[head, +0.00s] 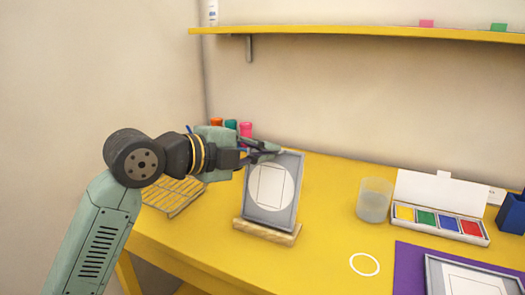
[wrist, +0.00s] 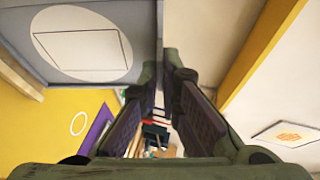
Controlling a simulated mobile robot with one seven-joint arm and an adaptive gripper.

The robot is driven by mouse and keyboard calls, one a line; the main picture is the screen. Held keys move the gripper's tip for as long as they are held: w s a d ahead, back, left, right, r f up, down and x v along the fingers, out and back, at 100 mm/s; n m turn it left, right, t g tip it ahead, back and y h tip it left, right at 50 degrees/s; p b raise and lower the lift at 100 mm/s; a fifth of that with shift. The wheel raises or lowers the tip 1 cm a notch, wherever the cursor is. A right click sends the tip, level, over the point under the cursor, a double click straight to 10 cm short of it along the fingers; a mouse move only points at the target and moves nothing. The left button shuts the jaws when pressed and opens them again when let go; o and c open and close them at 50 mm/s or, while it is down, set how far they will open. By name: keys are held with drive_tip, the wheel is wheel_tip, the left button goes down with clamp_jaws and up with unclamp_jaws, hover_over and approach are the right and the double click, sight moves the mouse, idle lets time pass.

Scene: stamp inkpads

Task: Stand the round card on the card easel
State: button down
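The round card (head: 270,215) is a grey panel with a white disc on its face and a thin square outline inside the disc. It stands leaning slightly back, its lower edge at the wooden bar of the card easel (head: 266,233). The card fills the upper left of the wrist view (wrist: 140,12), with the wooden bar at the far left (wrist: 18,78). My gripper (head: 272,149) is at the card's top edge. Its fingertips (wrist: 160,65) lie either side of that edge and look closed on it. The easel's back is hidden.
A wire rack (head: 172,196) lies left of the easel, with several coloured bottles (head: 231,126) behind. A clear cup (head: 374,200), open inkpad box (head: 440,225) and purple mat (head: 408,272) holding a grey frame are to the right. A white ring (head: 364,264) lies in front.

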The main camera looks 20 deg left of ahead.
idle(0.3)
drive_tip(key=c, duration=1.7)
unclamp_jaws()
drive_tip(key=shift+f, duration=0.1)
drive_tip(key=v, duration=1.2)
